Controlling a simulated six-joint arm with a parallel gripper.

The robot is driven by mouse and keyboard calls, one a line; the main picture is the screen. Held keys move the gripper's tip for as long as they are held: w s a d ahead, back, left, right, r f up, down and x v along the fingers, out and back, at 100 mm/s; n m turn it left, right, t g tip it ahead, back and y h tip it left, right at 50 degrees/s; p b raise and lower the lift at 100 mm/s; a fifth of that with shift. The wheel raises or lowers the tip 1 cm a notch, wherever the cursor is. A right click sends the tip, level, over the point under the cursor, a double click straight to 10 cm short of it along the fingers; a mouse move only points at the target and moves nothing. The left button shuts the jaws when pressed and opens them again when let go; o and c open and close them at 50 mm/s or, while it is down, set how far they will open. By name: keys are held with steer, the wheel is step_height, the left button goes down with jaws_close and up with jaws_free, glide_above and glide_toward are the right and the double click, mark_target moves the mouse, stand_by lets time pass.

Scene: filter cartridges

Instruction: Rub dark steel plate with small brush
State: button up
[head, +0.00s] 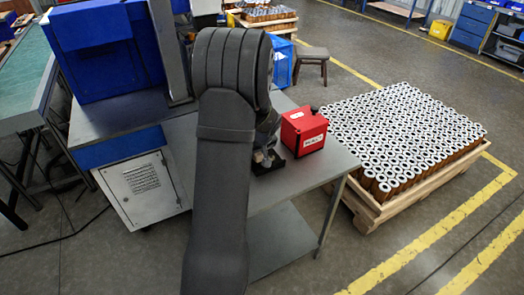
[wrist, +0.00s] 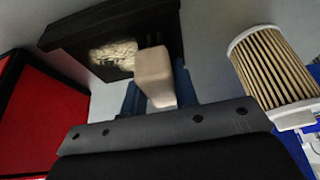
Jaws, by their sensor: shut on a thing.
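The dark steel plate (wrist: 75,38) lies on the grey table, with a pale, grainy patch on its face. It also shows partly in the head view (head: 272,167), beside the red box. The small brush (wrist: 154,72) shows as a pale wooden block, and its bristles are hidden. My gripper (wrist: 158,98) is shut on the brush between its blue fingers. The brush is over the plate's near edge in the wrist view, right of the pale patch; I cannot tell whether it touches the plate. In the head view my arm hides most of the gripper (head: 264,156).
A red box (head: 304,130) stands right of the plate in the head view. A pleated filter cartridge (wrist: 272,66) is close on the right in the wrist view. A pallet of many cartridges (head: 376,205) stands right of the table. The table's right front (head: 318,168) is clear.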

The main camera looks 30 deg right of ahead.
mark_target(274, 153)
steer(key=shift+a, duration=0.85)
steer(key=shift+d, duration=4.65)
steer(key=shift+s+d, duration=0.1)
steer(key=shift+s, duration=0.6)
steer(key=shift+a, duration=4.55)
steer(key=shift+d, duration=4.6)
steer(key=shift+a+r, duration=0.1)
steer(key=shift+r, duration=4)
